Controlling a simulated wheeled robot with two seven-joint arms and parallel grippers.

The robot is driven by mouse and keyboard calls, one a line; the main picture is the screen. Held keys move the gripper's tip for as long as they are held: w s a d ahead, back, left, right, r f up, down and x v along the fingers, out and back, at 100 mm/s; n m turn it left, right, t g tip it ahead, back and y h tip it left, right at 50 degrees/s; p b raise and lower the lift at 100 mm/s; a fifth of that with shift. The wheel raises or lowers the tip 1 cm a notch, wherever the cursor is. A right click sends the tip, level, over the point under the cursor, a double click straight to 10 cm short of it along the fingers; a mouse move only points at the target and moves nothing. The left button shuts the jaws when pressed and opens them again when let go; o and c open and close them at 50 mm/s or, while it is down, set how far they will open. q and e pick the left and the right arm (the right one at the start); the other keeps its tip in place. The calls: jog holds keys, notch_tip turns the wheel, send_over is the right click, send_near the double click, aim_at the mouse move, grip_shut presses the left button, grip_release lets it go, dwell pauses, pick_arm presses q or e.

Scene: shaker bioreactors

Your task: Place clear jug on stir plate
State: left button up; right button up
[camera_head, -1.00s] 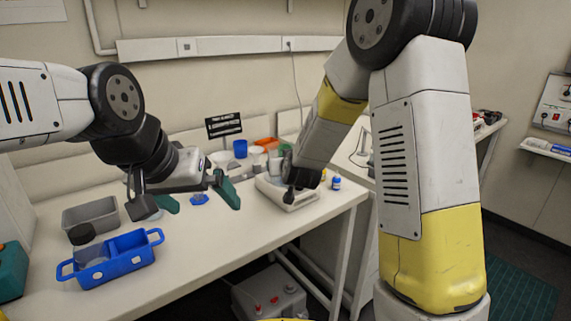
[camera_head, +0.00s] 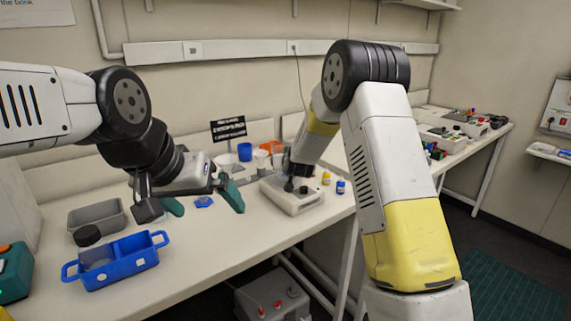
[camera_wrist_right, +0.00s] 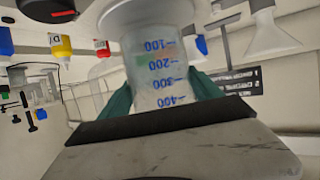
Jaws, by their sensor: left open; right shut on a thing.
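The clear jug (camera_wrist_right: 160,65) with blue volume marks fills the middle of the right wrist view, which shows the scene upside down. My right gripper (camera_wrist_right: 160,95) is shut on it, with green fingers on both sides. In the head view my right gripper (camera_head: 297,184) is over the back left part of the pale stir plate (camera_head: 300,206). The jug is hard to make out there, and I cannot tell whether it touches the plate. My left gripper (camera_head: 203,200) is open and empty over the bench, left of the stir plate.
A blue two-part caddy (camera_head: 120,268) and a grey bin (camera_head: 96,216) stand at the left. Small yellow (camera_head: 326,178) and blue (camera_head: 341,187) bottles stand right of the plate. Cups, including a blue one (camera_head: 244,152), and a black sign (camera_head: 228,130) are behind.

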jog(key=shift+f, duration=0.45)
jog(key=shift+f, duration=0.1)
jog(key=o, duration=1.8)
jog(key=shift+f, duration=0.1)
jog(key=shift+o, duration=0.2)
